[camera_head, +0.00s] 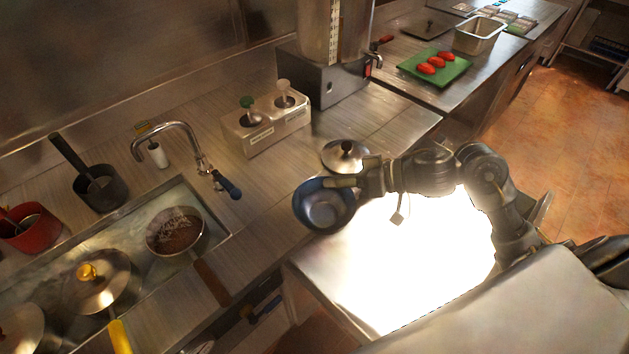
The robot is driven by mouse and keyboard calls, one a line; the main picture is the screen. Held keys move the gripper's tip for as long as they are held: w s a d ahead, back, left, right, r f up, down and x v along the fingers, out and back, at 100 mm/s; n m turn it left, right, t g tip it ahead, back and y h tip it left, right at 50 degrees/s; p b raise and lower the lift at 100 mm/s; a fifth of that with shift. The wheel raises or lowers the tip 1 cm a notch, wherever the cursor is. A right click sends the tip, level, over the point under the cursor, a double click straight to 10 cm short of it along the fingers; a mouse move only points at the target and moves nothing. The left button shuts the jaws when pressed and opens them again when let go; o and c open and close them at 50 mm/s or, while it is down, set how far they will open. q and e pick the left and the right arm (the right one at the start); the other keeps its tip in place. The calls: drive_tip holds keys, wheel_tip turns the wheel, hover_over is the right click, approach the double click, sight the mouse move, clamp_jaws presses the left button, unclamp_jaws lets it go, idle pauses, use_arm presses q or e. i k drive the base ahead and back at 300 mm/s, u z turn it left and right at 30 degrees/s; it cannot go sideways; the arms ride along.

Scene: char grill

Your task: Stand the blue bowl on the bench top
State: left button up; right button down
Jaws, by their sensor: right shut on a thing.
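The blue bowl (325,207) has a blue rim and a grey inside, and it is tilted with its opening toward the camera. My right gripper (345,183) is shut on its upper right rim. The bowl is in front of the bench top (268,185), at its front edge, beside the bright white surface. I cannot tell whether it touches the bench. My left gripper is not in view.
A pot lid (345,155) lies on the bench just behind the bowl. A two-well dispenser (266,120) stands farther back. A green board (434,67) with red items lies at back right.

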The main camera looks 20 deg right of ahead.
sight(276, 203)
drive_tip(key=z, duration=1.45)
drive_tip(key=k, duration=1.35)
drive_tip(key=u, duration=1.15)
drive_tip(key=i, duration=1)
